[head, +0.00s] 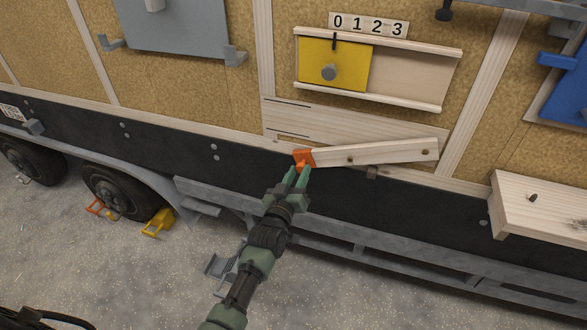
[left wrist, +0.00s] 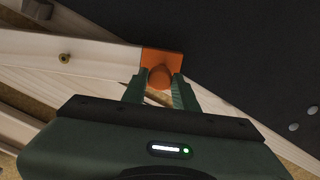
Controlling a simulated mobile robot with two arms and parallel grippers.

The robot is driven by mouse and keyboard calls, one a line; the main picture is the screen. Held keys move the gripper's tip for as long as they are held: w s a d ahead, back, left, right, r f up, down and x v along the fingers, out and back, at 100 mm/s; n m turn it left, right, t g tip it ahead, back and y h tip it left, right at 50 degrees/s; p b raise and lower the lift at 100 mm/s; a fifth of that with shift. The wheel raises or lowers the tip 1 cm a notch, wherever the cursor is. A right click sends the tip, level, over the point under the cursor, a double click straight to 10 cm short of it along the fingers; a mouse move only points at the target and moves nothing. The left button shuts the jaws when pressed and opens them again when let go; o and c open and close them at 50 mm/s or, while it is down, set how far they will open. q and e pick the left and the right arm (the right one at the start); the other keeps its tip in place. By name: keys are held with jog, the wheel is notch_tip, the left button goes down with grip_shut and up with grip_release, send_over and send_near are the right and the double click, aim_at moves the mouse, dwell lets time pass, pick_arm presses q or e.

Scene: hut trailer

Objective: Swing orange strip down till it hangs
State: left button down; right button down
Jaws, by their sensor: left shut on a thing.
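The strip is a pale wooden bar (head: 380,153) with an orange end (head: 304,157). In the head view it lies nearly level against the trailer wall, its orange left end slightly lower than its right end. A screw head shows near its right end and another near its middle. My left gripper (head: 300,171) is shut on the orange knob at the left end. In the left wrist view the orange end (left wrist: 171,58) and its round knob sit between the fingers (left wrist: 160,84). The wooden bar (left wrist: 80,51) runs off to the left there. My right gripper is not in view.
A yellow sliding panel (head: 350,66) with a grey knob sits in a wooden frame above, under a number scale (head: 368,25). A wooden shelf (head: 540,205) juts out at right. A small brown block (head: 372,173) sits just below the strip. Dark wall is below left.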

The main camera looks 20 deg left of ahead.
pick_arm(q)
jog(key=shift+s+d+f+n+b, duration=0.1)
jog(key=shift+d+f+n+b, duration=0.2)
jog(key=shift+f, duration=0.4)
jog(key=shift+d+f+n+b, duration=0.2)
jog(key=shift+d+f+b, duration=0.15)
jog(key=shift+f, duration=0.4)
jog(key=c, duration=1.1)
grip_release()
jog(key=s, duration=0.7)
jog(key=shift+s+a, duration=0.1)
jog(key=shift+s, duration=0.25)
